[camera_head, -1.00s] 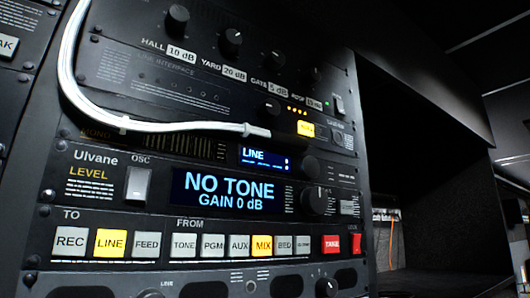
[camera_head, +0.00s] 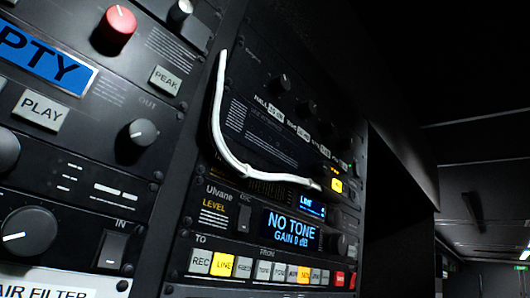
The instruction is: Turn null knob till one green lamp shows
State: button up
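No knob with a readable "null" label is in view. The line interface panel (camera_head: 262,140) is in the upper right rack, seen at a steep angle. It has a row of small black knobs, the leftmost being the HALL knob (camera_head: 282,83), over white dB labels. A lit yellow button (camera_head: 337,185) is at its lower right. My gripper is not in view.
A white cable (camera_head: 219,125) hangs in front of the right rack. Below is the Ulvane unit with a NO TONE display (camera_head: 290,230) and lit LINE button (camera_head: 223,264). The left rack has a red knob (camera_head: 120,20) and PLAY button (camera_head: 41,111). A dark aisle is at right.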

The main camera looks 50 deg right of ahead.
aim_at(321, 168)
jog(key=u, duration=0.3)
jog(key=k, duration=1)
jog(key=z, duration=1.2)
jog(key=i, duration=0.9)
